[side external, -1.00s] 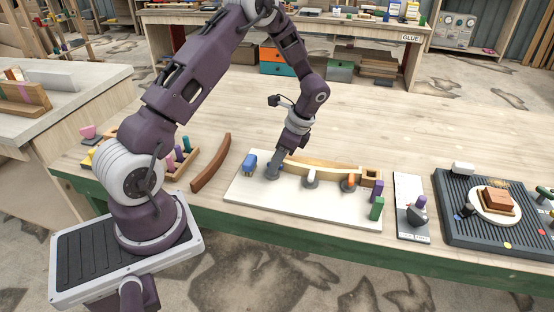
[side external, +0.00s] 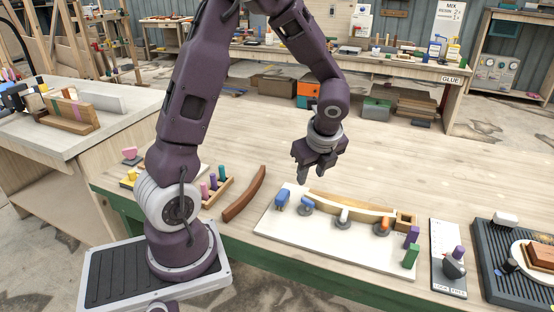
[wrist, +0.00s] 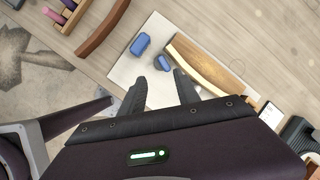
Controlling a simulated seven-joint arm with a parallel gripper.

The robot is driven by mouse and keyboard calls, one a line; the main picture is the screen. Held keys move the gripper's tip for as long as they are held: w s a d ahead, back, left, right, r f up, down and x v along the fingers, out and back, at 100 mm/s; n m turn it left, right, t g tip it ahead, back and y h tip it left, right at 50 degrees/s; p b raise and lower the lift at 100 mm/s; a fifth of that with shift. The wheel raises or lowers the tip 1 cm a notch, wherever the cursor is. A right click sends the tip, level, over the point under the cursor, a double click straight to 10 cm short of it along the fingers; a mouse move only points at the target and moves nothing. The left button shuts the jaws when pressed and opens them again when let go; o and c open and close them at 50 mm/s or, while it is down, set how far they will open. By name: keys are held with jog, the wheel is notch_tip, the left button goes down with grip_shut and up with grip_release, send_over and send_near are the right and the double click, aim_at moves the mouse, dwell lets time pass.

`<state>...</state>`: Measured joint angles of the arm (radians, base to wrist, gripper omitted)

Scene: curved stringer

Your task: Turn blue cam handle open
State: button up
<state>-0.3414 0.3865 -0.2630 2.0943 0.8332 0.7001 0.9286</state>
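The blue cam handle (side external: 306,202) sits on a round grey base at the left end of the curved wooden stringer (side external: 350,204) on a white board (side external: 285,228). In the wrist view the blue handle (wrist: 162,63) lies beside the stringer's left end (wrist: 205,66), apart from it as far as I can tell. My gripper (side external: 311,178) hangs above and behind the board, clear of the handle. It is open and empty; its two dark fingers (wrist: 161,84) stand apart in the wrist view. Nothing hides the handle.
A blue block (side external: 282,198) stands left of the handle. White (side external: 343,214) and orange (side external: 384,224) cams line the stringer's front. A dark curved strip (side external: 245,194) lies left. The table behind is clear.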

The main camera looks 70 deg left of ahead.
jog(key=s+d+r+n+t+h, duration=0.2)
jog(key=s+d+r+n+t, duration=0.1)
jog(key=s+d+r+n, duration=0.8)
notch_tip(320, 180, up, 2)
jog(key=s+n, duration=0.2)
jog(key=shift+s+n+t+h, duration=0.2)
jog(key=shift+n+t+h, duration=0.1)
jog(key=shift+n, duration=0.1)
jog(key=o, duration=0.3)
jog(key=shift+w+a, duration=0.1)
jog(key=shift+w, duration=0.05)
jog(key=shift+o, duration=1.3)
jog(key=shift+n+g+h, duration=0.4)
jog(key=shift+n+g, duration=0.4)
jog(key=shift+n, duration=0.1)
jog(key=w, duration=0.1)
jog(key=w+a+f, duration=0.1)
jog(key=w, duration=0.3)
jog(key=shift+w+a+f, duration=0.1)
jog(key=shift+a+f, duration=0.2)
jog(key=shift+f, duration=0.05)
jog(key=n+g+h, duration=0.1)
jog(key=n+g, duration=0.2)
jog(key=n, duration=0.3)
send_near(308, 199)
jog(key=shift+d+f, duration=0.25)
jog(key=shift+f, duration=0.1)
jog(key=f, duration=0.7)
jog(key=shift+a+f, duration=0.3)
jog(key=shift+f, duration=0.1)
